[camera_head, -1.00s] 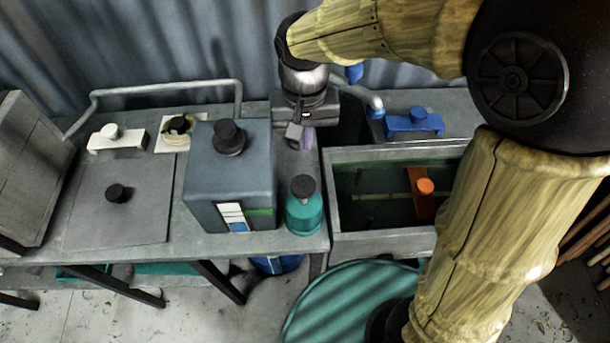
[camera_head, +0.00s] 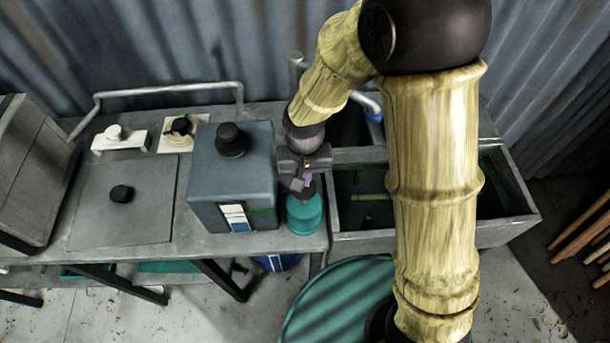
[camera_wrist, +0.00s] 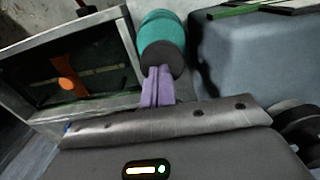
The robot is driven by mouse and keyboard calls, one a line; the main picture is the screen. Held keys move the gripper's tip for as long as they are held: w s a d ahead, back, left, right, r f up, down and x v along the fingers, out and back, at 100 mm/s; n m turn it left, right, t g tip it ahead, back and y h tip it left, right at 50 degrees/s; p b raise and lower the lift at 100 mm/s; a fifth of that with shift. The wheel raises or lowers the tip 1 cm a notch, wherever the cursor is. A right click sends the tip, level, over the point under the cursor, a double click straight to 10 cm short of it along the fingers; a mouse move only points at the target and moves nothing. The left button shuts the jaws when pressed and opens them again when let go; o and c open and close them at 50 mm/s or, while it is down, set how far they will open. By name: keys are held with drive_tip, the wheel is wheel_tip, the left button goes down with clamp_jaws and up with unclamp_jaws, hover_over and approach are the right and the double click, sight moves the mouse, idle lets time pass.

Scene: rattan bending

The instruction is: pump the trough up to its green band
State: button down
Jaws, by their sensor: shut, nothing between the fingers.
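The trough (camera_head: 510,228) is a grey-walled tank with dark contents, right of centre and partly hidden by my arm. In the wrist view an orange piece with a round knob (camera_wrist: 67,83) lies across it. A teal bottle-shaped body (camera_head: 305,216) with a black knob on top (camera_wrist: 162,60) stands at the bench edge. My gripper (camera_head: 306,182) is shut and empty, its purple fingers (camera_wrist: 157,88) over the knob; I cannot tell whether they touch it. A blue-grey box (camera_head: 233,175) has a white and blue gauge (camera_head: 236,217) and a green band (camera_head: 262,212).
A grey panel with a black knob (camera_head: 121,193) and a white block (camera_head: 119,140) lie on the left bench. A pipe (camera_head: 170,90) runs along the back. A round teal lid or tub (camera_head: 325,300) stands below the bench front.

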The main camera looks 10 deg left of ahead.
sight(305, 191)
drive_tip(key=shift+f, duration=0.45)
wheel_tip(305, 191, down, 5)
drive_tip(key=b, duration=0.4)
drive_tip(key=shift+f+b, duration=0.2)
drive_tip(key=shift+b, duration=0.15)
drive_tip(key=shift+s+d+f, duration=0.1)
drive_tip(key=shift+s, duration=0.05)
drive_tip(key=shift+f, duration=0.1)
drive_tip(key=shift+r+p, duration=0.4)
drive_tip(key=shift+r, duration=0.1)
wheel_tip(305, 191, up, 14)
drive_tip(key=shift+f+p, duration=0.2)
drive_tip(key=shift+p, duration=0.25)
